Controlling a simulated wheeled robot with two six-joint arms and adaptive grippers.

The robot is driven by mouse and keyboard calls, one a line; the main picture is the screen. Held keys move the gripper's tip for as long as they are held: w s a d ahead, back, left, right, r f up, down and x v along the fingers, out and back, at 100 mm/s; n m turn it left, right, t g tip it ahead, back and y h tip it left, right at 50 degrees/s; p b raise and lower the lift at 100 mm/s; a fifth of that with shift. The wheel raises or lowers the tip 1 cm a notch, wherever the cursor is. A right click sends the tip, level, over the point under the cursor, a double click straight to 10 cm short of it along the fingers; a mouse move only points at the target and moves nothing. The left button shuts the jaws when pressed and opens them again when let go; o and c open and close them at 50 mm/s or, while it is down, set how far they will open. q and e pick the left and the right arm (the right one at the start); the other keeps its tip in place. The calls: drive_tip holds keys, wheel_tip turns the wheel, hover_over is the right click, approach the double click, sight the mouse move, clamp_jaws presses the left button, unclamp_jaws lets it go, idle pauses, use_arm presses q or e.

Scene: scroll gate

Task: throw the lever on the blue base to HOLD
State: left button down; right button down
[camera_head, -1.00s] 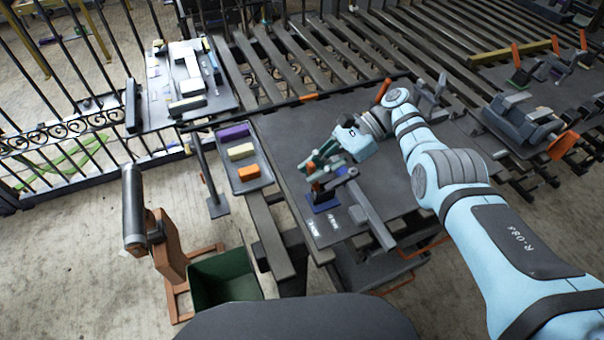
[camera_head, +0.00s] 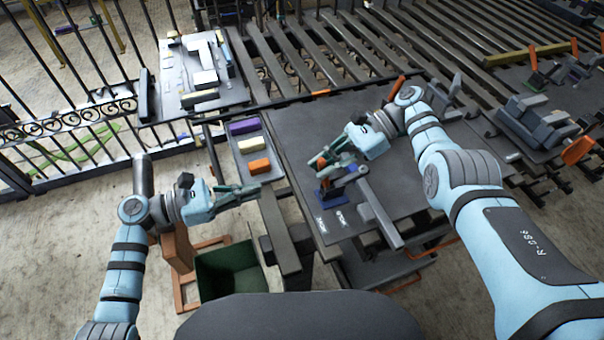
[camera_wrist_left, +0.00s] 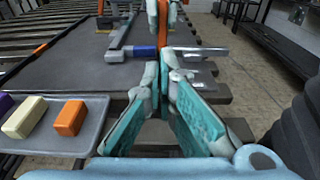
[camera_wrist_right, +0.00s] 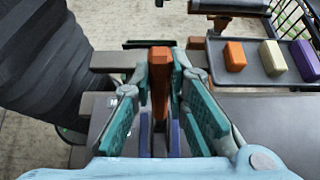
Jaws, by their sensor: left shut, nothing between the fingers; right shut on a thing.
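The blue base (camera_head: 343,185) sits near the left front edge of the dark table, with a lever whose orange handle (camera_head: 317,162) stands up from it. My right gripper (camera_head: 318,165) is shut on the orange handle. The right wrist view shows the handle (camera_wrist_right: 160,75) between the fingers, with parts of the blue base (camera_wrist_right: 174,135) below. The left wrist view shows the orange handle (camera_wrist_left: 163,22) beyond my fingers. My left gripper (camera_head: 254,189) is shut and empty, left of the table and apart from the lever. White labels (camera_head: 322,226) lie before the base, too small to read.
A grey tray (camera_head: 264,176) with purple, cream and orange blocks lies just beyond my left gripper. A dark green bin (camera_head: 228,270) stands on the floor below it. A grey bar (camera_head: 380,212) lies right of the base. The table's middle (camera_head: 310,120) is clear.

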drive_tip(key=shift+s+f, duration=0.1)
drive_tip(key=shift+f, duration=0.05)
use_arm(q)
drive_tip(key=r+x, duration=0.1)
drive_tip(key=x, duration=1.1)
drive_tip(key=shift+d, duration=0.2)
drive_tip(key=shift+w+d+r, duration=0.2)
drive_tip(key=shift+d+r, duration=0.15)
drive_tip(key=shift+d, duration=0.25)
use_arm(e)
drive_tip(key=shift+s+a, duration=0.1)
drive_tip(key=shift+a, duration=0.15)
drive_tip(key=c, duration=1.8)
unclamp_jaws()
use_arm(q)
drive_tip(key=shift+w+d, duration=0.15)
drive_tip(key=shift+d, duration=0.1)
use_arm(e)
drive_tip(key=shift+o, duration=1.2)
drive_tip(key=shift+d, duration=0.2)
use_arm(q)
drive_tip(key=shift+a, duration=0.2)
drive_tip(key=shift+f, duration=0.1)
